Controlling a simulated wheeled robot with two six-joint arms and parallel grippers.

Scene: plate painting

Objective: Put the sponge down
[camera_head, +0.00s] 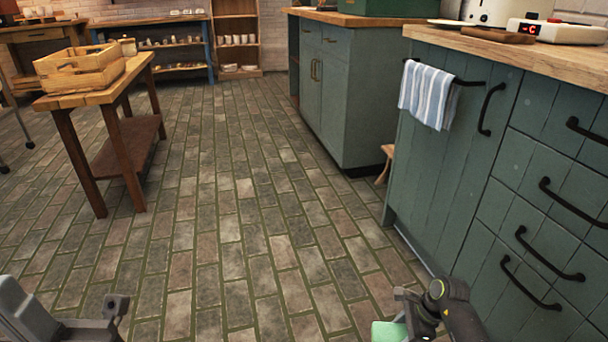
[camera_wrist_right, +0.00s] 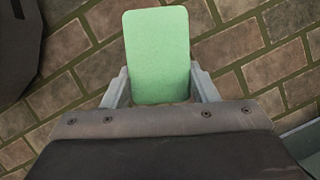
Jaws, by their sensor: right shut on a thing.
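The green sponge (camera_wrist_right: 157,50) is a flat, rounded rectangle in the right wrist view. My right gripper (camera_wrist_right: 160,84) is shut on it, with one finger at each side of its near end. In the head view the sponge (camera_head: 388,332) shows at the bottom edge, partly cut off, beside my right gripper (camera_head: 405,318). The sponge is held above the brick floor, clear of any surface. My left gripper (camera_head: 112,322) is at the bottom left of the head view, partly cut off; its jaw gap does not show clearly.
Green cabinets (camera_head: 440,180) with black handles stand on the right under a wooden counter (camera_head: 520,55). A striped towel (camera_head: 428,95) hangs there. A small wooden table (camera_head: 75,100) with a crate (camera_head: 80,70) stands on the left. The brick floor (camera_head: 225,200) between is clear.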

